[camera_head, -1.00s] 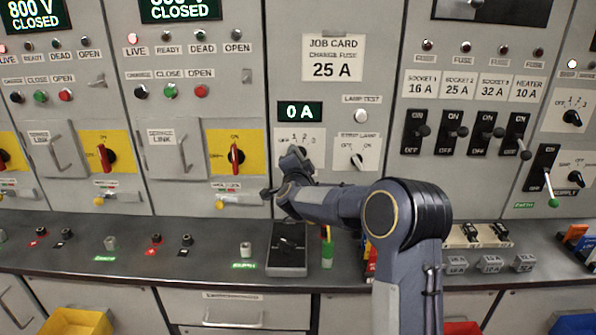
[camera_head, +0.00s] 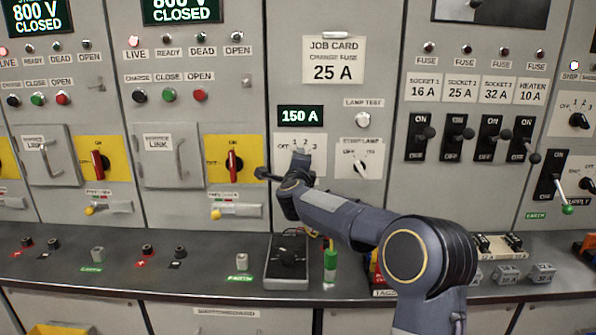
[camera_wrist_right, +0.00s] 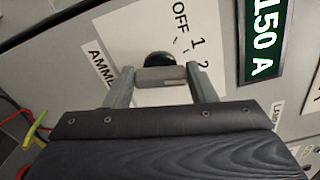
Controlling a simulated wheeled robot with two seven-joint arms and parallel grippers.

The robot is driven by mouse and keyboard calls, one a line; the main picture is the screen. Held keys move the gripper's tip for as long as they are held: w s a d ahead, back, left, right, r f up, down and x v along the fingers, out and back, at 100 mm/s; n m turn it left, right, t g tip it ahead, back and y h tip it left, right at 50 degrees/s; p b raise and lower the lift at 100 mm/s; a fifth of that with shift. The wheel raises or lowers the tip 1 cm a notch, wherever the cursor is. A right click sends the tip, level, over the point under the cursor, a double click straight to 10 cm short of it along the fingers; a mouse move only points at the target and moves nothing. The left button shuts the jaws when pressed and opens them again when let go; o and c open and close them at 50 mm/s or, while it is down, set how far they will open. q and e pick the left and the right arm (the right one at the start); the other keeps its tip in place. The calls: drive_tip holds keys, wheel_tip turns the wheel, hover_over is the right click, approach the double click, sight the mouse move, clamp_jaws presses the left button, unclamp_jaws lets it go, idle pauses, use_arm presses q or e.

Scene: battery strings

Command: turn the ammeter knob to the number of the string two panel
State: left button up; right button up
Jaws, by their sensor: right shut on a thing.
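The ammeter plate (camera_head: 290,143) carries the marks OFF, 1, 2 and 3, and the display (camera_head: 286,116) above it reads 150 A. My right gripper (camera_head: 301,158) is at this plate and covers the knob in the head view. In the right wrist view, the black ammeter knob (camera_wrist_right: 158,58) shows between the fingertips of my right gripper (camera_wrist_right: 166,76), which is shut on it. The numbers 1 and 2 are readable beside the knob there; its exact pointing is hidden. My left gripper is not in view.
Two panels at left have 800 V CLOSED displays (camera_head: 180,10) and yellow-backed red switches (camera_head: 234,160); their string numbers are not readable. A grey box (camera_head: 287,262) stands on the bench below.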

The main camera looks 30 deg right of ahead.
drive_tip(key=shift+f+m, duration=0.1)
drive_tip(key=shift+m, duration=0.2)
drive_tip(key=o, duration=1)
drive_tip(key=shift+s, duration=0.1)
drive_tip(key=b+v, duration=0.1)
drive_tip(key=v, duration=0.6)
drive_tip(key=shift+s+a+b, duration=0.25)
drive_tip(key=shift+b, duration=0.1)
